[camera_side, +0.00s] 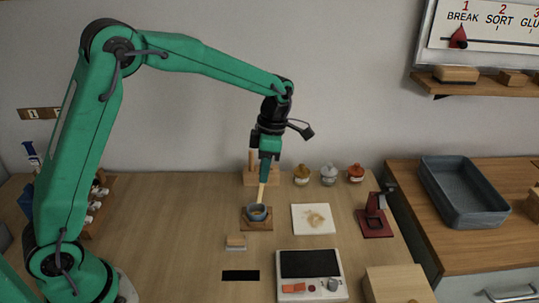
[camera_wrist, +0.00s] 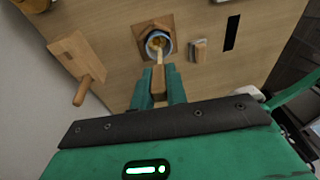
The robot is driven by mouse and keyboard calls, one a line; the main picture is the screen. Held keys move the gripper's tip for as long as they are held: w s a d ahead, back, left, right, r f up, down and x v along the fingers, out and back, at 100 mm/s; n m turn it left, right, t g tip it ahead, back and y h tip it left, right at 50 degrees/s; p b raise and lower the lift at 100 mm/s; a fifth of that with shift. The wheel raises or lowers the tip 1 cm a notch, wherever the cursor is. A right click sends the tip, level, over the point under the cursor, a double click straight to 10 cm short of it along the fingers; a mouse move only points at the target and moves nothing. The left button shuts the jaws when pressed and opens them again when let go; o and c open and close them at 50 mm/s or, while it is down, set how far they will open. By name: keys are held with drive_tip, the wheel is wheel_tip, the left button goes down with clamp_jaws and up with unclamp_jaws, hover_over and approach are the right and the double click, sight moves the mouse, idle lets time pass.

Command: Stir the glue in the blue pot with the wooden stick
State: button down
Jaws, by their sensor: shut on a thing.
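The blue pot (camera_side: 257,213) stands on a small square wooden base (camera_side: 244,224) on the table. It also shows in the wrist view (camera_wrist: 149,50), with yellowish glue (camera_wrist: 156,43) inside. My gripper (camera_side: 264,178) is above the pot, pointing down, and is shut on the wooden stick (camera_side: 261,193). In the wrist view the stick (camera_wrist: 159,58) runs from between my fingers (camera_wrist: 160,88) to the pot's mouth, with its lower end within the rim. How deep the tip sits in the glue I cannot tell.
A wooden block with an upright peg (camera_side: 252,176) stands behind the pot. A small brush-like block (camera_side: 236,241) lies in front. A white tile (camera_side: 313,219), a red stand (camera_side: 374,222) and a white device with a dark plate (camera_side: 310,265) are to the right. Small lidded jars (camera_side: 328,175) line the back.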

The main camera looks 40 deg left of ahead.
sight(262, 185)
drive_tip(key=shift+s+a+f, duration=0.1)
drive_tip(key=shift+s+f, duration=0.05)
drive_tip(key=shift+f, duration=1)
drive_tip(key=shift+s+f, duration=0.15)
drive_tip(key=shift+f, duration=0.95)
drive_tip(key=shift+w+a, duration=0.15)
drive_tip(key=shift+a, duration=0.05)
